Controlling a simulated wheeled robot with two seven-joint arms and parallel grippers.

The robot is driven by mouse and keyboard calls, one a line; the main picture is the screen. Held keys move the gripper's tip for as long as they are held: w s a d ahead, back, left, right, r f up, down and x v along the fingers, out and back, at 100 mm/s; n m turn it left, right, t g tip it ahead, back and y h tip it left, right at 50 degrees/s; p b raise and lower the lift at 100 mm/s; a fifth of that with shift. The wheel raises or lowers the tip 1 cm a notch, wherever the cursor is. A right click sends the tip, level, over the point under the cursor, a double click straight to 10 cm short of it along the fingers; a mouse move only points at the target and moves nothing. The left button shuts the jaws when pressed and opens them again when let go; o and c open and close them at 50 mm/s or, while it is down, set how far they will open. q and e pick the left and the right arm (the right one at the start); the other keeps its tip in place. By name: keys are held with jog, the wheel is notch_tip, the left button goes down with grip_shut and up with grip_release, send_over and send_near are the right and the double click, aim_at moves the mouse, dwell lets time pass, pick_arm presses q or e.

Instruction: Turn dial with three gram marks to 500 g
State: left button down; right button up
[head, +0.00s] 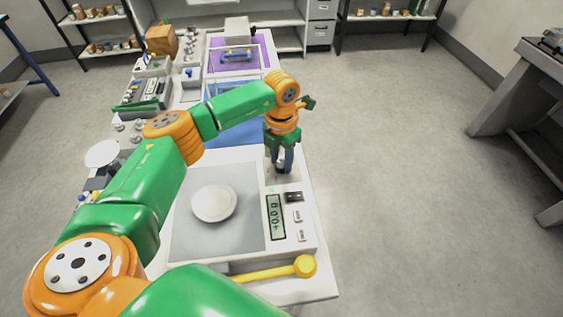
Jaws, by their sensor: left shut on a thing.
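My left gripper (282,166) reaches over from the left and points down at the far right corner of the white scale (318,240). It is shut on a small dark thing at that corner, which looks like the dial (281,171). The fingers hide most of the dial, so its gram marks and setting cannot be read. The display (275,217) is lit with dark digits, seen sideways and hard to read. My right gripper is not in view.
A pale round dish (214,203) sits on the scale's grey plate (180,240). Behind are a blue mat (225,135) and a purple mat (262,60). The floor at right is clear.

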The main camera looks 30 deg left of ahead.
aim_at(281, 163)
pick_arm(q)
jog(key=shift+m+b, duration=0.3)
jog(key=shift+m, duration=0.6)
jog(key=shift+c, duration=2.2)
grip_release()
jog(key=shift+r, duration=0.4)
notch_tip(281, 163, up, 6)
jog(key=shift+r+b, duration=0.1)
jog(key=shift+b, duration=0.8)
jog(key=shift+r, duration=0.1)
